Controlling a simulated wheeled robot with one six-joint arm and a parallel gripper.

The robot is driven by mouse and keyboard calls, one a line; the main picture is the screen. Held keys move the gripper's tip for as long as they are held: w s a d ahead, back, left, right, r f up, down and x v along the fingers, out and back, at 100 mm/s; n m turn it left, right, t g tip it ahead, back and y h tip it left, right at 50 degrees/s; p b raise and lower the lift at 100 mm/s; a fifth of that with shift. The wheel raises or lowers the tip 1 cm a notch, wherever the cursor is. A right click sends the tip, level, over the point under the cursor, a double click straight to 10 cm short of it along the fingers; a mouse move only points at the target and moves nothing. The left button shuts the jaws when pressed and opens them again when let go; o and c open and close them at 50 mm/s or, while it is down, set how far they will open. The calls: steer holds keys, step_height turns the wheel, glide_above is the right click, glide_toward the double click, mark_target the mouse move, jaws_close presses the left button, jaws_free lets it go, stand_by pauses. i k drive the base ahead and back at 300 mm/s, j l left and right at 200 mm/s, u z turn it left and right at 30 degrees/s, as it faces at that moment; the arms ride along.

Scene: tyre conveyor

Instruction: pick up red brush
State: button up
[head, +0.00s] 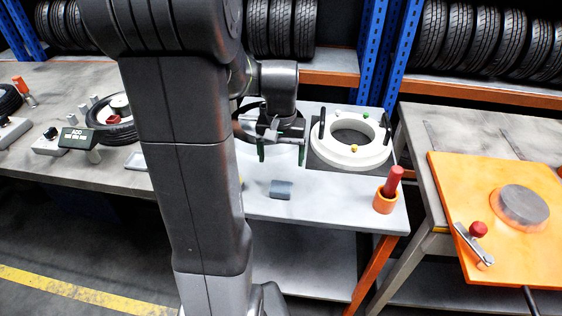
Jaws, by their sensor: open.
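A red cylinder (395,179), which looks like the red brush's handle, stands slightly tilted in an orange cup (384,203) near the front right corner of the grey middle table (330,213). Its lower end is hidden inside the cup. My gripper (282,154) is open, with its two fingers pointing down over the back left part of that table. Nothing shows between the fingers. It is to the left of the cup and farther back, well apart from the red cylinder.
A white ring (335,153) with dark upright handles lies right of my gripper. A small grey-blue block (281,189) lies in front of it. An orange board (465,190) with a grey disc is on the right table. Tyres fill the racks behind. The table's front middle is clear.

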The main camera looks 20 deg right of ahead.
mark_target(396, 172)
steer(key=z, duration=2.95)
